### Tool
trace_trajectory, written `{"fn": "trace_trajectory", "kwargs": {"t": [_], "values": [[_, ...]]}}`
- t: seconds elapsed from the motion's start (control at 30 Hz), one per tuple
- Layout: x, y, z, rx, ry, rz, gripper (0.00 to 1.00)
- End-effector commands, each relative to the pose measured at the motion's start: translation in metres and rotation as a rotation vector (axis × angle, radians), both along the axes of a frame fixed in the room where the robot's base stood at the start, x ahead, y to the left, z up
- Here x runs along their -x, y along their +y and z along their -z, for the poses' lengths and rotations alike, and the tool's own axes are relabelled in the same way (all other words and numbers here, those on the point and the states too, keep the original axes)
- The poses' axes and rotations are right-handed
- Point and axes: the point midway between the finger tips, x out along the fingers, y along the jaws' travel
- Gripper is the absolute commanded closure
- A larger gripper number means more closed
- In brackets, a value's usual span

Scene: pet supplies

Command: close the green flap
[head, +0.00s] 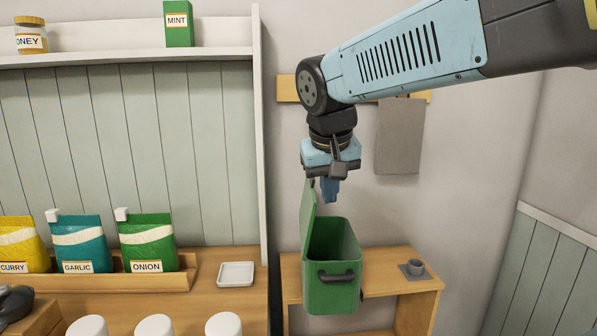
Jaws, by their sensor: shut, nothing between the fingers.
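The green flap (308,212) is the hinged lid of a green bin (334,296). It stands up, open, along the bin's left side, leaning slightly. The bin has a dark handle (336,276) on its front, and its dark inside shows through the open top. My gripper (329,197) points down just above the bin's opening, to the right of the flap's upper part. Its fingers are shut with nothing between them. I cannot tell whether the gripper touches the flap.
The bin stands by a wooden side table (400,283) holding a small grey cup (415,267). A white dish (236,274) and a rack with yellow, teal and green bags (147,246) are to the left. A grey cloth (398,140) hangs behind. White round lids (224,324) line the front.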

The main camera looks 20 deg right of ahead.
Motion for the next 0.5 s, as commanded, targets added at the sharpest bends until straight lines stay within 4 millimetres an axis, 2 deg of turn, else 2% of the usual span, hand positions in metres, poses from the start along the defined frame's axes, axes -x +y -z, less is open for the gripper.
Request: {"fn": "trace_trajectory", "kwargs": {"t": [0.03,0.2,0.5], "values": [[-0.015,0.004,-0.007,0.020,0.014,0.013,1.00],[-0.060,0.017,-0.029,0.091,0.042,0.082,1.00],[-0.139,0.050,-0.056,0.217,0.042,0.216,1.00]]}}
